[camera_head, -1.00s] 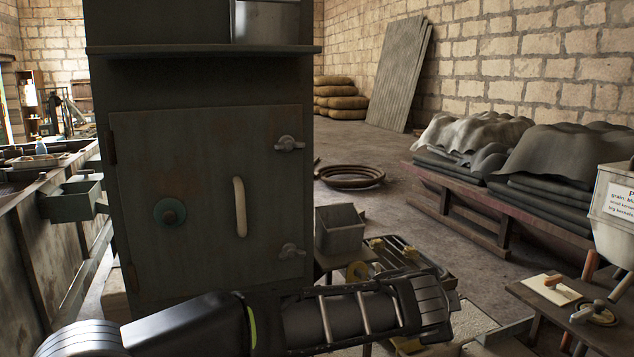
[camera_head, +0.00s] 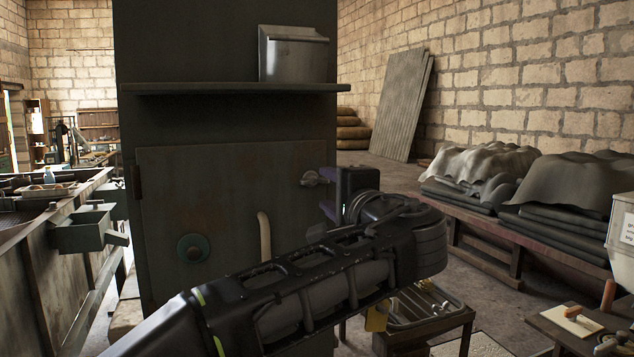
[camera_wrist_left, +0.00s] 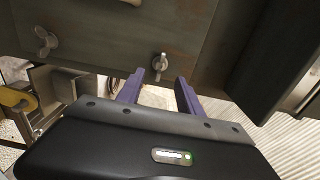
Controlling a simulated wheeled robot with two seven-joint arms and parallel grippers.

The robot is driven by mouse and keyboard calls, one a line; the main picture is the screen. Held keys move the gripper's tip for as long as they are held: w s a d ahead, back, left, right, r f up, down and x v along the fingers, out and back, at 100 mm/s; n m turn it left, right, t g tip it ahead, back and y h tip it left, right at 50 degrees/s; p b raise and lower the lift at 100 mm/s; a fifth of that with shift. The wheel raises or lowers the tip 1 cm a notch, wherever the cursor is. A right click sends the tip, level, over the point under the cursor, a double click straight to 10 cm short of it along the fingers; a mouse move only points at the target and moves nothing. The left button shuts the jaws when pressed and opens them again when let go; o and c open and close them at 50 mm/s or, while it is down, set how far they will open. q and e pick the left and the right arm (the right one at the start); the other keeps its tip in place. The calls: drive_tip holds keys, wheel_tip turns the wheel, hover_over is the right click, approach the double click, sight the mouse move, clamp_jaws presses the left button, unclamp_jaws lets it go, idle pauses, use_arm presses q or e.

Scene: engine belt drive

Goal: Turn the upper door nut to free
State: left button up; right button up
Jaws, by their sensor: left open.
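The upper door nut (camera_head: 312,178) is a grey wing-shaped nut at the right edge of the cabinet door (camera_head: 220,215) in the head view. My left gripper (camera_head: 328,191) is open just to its right, its purple fingers pointing at the door. In the left wrist view, the upper nut (camera_wrist_left: 160,65) lies ahead of and roughly between the two fingertips of the left gripper (camera_wrist_left: 160,77). Nothing is between the jaws. The lower door nut (camera_wrist_left: 45,40) shows left in the wrist view; my arm hides it in the head view. My right gripper is not seen.
A shelf (camera_head: 230,88) with a metal box (camera_head: 293,55) sticks out above the door. A pale handle (camera_head: 265,236) and a green round knob (camera_head: 193,248) stand out from the door. A low tray table (camera_head: 430,305) stands at the lower right.

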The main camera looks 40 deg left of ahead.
sight(314, 181)
use_arm(q)
drive_tip(key=p+x, duration=0.2)
drive_tip(key=x, duration=0.4)
drive_tip(key=shift+a+r, duration=0.1)
drive_tip(key=shift+w+a, duration=0.3)
drive_tip(key=shift+a, duration=0.05)
clamp_jaws()
